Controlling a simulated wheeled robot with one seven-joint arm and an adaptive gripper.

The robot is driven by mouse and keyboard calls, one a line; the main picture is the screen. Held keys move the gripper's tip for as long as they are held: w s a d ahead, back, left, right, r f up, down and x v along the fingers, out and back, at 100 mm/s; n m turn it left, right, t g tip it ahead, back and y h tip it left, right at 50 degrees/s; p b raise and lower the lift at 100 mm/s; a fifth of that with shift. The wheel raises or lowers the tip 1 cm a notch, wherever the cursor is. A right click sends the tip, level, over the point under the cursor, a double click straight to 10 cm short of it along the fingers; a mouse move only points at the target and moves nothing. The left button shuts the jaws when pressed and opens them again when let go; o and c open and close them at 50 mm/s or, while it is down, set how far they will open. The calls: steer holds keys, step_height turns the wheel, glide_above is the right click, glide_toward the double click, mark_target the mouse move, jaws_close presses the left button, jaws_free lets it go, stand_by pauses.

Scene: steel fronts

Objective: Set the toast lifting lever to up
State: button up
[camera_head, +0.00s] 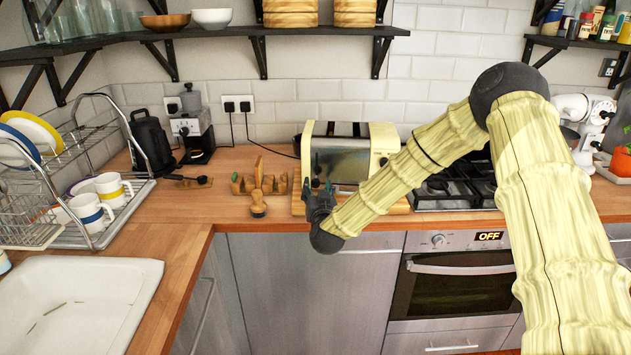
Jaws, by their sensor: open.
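The cream toaster (382,139) with a shiny front panel stands on a wooden board on the counter, against the tiled wall. Dark slots show on its top. A small dark part sticks out at its left end, but I cannot tell whether it is the lifting lever or how high the lever sits. Small knobs show at the right of its front. My gripper (318,186) is open, in front of the toaster's lower left corner, and hides part of it. I cannot tell whether it touches the toaster.
A wooden holder (259,184) with small tools stands left of the toaster. The gas hob (447,190) is to its right, behind my arm. A black kettle (151,141), a coffee grinder (192,124) and a dish rack (102,163) stand further left. Counter is free at front left.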

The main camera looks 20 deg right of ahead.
mark_target(316, 185)
steer(key=shift+w+d+p, duration=0.2)
steer(key=shift+w, duration=0.8)
steer(key=shift+w+d+p, duration=0.15)
steer(key=shift+w+p, duration=0.05)
steer(key=shift+w, duration=0.8)
jaws_close()
